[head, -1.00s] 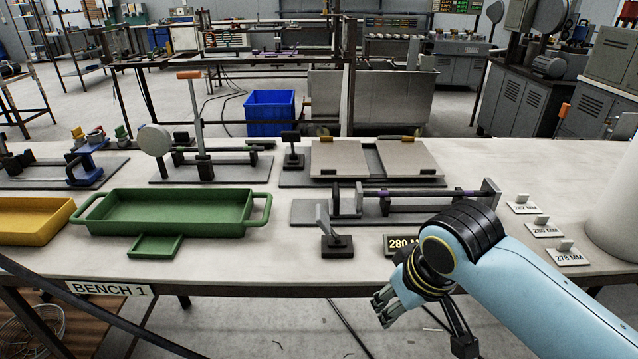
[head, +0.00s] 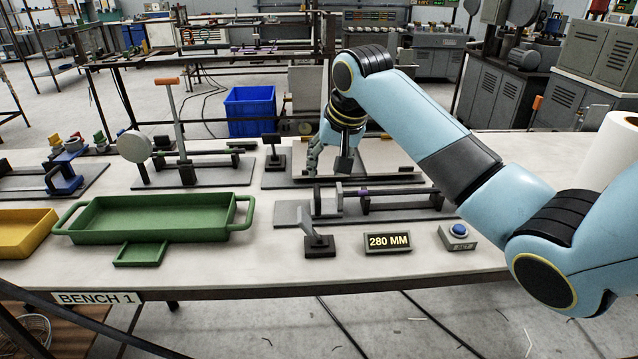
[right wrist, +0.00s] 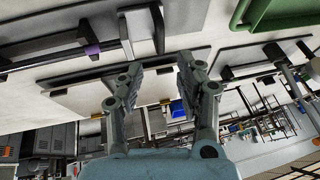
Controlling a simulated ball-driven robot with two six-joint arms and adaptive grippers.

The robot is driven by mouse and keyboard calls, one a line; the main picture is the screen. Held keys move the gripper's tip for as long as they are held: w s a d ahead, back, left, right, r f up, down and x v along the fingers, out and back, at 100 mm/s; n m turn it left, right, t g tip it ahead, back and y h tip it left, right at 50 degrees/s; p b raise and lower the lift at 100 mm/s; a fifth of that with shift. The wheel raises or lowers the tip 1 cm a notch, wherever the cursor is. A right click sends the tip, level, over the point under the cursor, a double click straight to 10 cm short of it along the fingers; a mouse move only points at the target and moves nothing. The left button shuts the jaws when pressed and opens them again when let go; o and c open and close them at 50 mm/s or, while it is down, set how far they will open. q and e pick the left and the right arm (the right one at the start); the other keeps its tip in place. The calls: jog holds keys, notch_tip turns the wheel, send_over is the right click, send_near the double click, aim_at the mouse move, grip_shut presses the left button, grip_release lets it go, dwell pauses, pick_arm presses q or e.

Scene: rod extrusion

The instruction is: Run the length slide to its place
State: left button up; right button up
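The length stop fixture stands on a grey base plate (head: 290,212) at the middle of the bench. It has upright grey blocks (head: 327,201), a dark rail (head: 410,203) and a purple-marked piece (head: 363,192); which part is the slide is hard to tell. The purple mark (right wrist: 92,49) and a pale block (right wrist: 140,30) show at the top of the right wrist view. My right gripper (head: 316,160) is above the bench behind the blocks. In the right wrist view my gripper (right wrist: 160,78) has its fingers apart, with nothing between them. My left gripper is out of view.
A display (head: 388,241) reads 280 MM, with a blue SET button (head: 459,230) to its right. A small dark lever stand (head: 318,245) is left of it. A green tray (head: 150,220) lies left. My right arm covers the back right.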

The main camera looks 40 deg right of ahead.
aim_at(318, 188)
jog(key=x, duration=0.7)
jog(key=shift+w+f, duration=0.1)
jog(key=shift+f, duration=0.2)
grip_shut()
